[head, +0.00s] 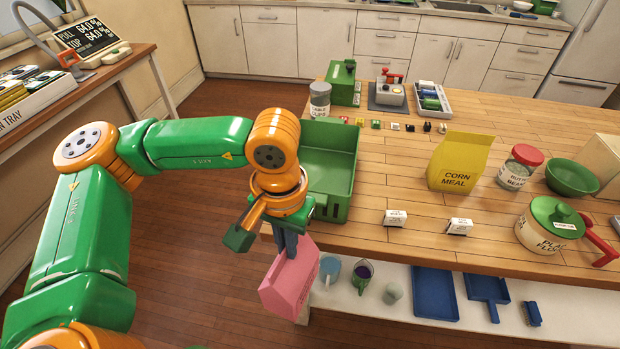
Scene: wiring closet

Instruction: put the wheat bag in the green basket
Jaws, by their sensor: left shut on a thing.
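My left gripper (290,248) is shut on the top of a pink bag (290,281), which hangs tilted from it. The bag's label is too small and slanted to read, so I cannot confirm that it is the wheat bag; no other bag in view reads wheat. The bag is off the table's left edge, in front of and below the green basket (345,140). The green basket stands at the left end of the wooden table, partly hidden by my left wrist, and the part of its inside that shows looks empty. My right gripper is out of view.
A grey-lidded can (320,100) stands behind the basket. A yellow corn meal bag (459,161), jar (520,167), green bowl (572,178) and lidded pot (548,226) stand to the right. Two small white boxes (395,218) lie near the front edge. A shelf below holds cups and blue trays (434,294).

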